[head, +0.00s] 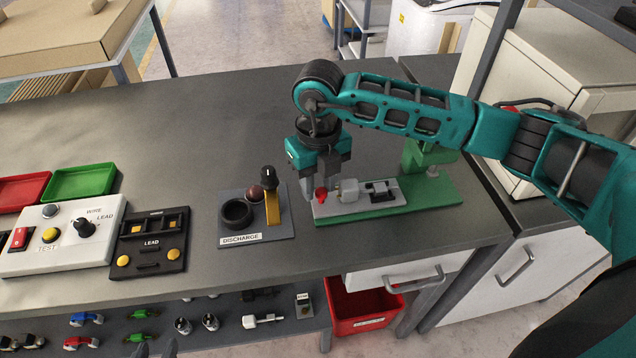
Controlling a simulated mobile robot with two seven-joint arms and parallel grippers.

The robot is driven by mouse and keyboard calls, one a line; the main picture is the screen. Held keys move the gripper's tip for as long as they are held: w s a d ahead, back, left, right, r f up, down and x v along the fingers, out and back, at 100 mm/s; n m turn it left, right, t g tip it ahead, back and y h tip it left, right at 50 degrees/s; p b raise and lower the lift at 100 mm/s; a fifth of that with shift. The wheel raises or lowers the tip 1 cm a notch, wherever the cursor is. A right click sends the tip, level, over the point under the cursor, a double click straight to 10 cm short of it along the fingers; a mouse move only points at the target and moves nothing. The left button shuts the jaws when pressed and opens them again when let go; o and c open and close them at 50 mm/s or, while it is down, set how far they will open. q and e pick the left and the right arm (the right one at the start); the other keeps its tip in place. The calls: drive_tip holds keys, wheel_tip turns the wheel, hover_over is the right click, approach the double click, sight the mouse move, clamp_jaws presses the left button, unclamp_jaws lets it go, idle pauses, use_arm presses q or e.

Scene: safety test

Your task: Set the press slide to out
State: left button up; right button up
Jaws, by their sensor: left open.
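The press is a green base (425,200) with a green upright (430,158) at its right end. A grey slide plate (385,207) lies along the base, with a light grey block (349,190) and a dark part (380,190) on it. A red knob (321,194) is at its left end. My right gripper (322,188) points down at the red knob, with its fingers apart around or just above it; whether they grip it is unclear. My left gripper (155,349) shows only its tips at the bottom edge, apart and empty.
Further left are a black lead panel (148,265), a white test box (60,245) and a green tray (82,182). A red bin (365,325) is below. The bench (200,130) behind is clear.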

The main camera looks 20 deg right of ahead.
wheel_tip(320, 180, up, 12)
idle(0.4)
idle(0.3)
